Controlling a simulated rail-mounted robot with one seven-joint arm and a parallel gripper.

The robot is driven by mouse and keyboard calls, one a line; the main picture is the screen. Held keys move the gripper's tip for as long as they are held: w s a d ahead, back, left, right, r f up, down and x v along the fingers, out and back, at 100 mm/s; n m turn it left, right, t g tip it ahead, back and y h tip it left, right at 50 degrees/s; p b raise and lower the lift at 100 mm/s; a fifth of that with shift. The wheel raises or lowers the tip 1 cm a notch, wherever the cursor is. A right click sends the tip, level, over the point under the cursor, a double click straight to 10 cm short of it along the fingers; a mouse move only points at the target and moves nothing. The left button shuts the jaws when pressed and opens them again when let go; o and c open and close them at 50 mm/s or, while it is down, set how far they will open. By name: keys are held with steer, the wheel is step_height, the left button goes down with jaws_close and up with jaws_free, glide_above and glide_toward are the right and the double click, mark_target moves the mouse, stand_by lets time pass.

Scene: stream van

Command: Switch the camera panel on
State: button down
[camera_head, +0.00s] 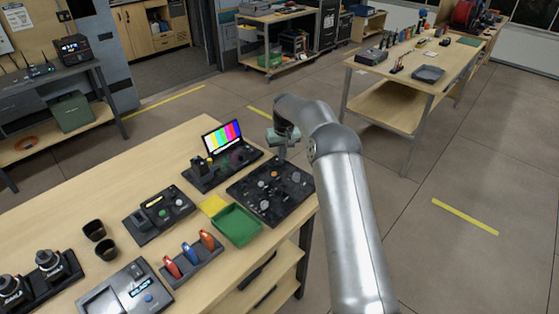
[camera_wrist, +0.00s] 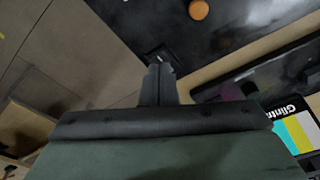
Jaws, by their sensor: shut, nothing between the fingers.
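A black panel (camera_head: 270,190) with several round knobs, one of them orange, lies on the near table. I cannot tell for sure whether it is the camera panel. Its dark surface (camera_wrist: 250,22) and orange knob (camera_wrist: 198,10) show in the wrist view. My gripper (camera_head: 281,157) is over the far right corner of this panel, pointing down. In the wrist view my gripper (camera_wrist: 158,66) is shut and empty, its tips by a small black square part (camera_wrist: 160,54) at the panel's corner. Whether they touch it is unclear. The part's setting is hidden.
A colour-bar screen (camera_head: 222,136) stands behind the black panel, on a dark base with small controls. A green tray (camera_head: 237,225), a yellow pad (camera_head: 213,205), a rack (camera_head: 193,262) with red, blue and orange handles, and a smaller panel (camera_head: 160,215) lie nearby.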

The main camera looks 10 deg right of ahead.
mark_target(282, 162)
steer(key=shift+f+b, duration=0.55)
steer(key=shift+f, duration=0.35)
stand_by(0.3)
steer(key=shift+r, duration=0.1)
steer(key=shift+r+p, duration=1.85)
steer(key=shift+r, duration=1.6)
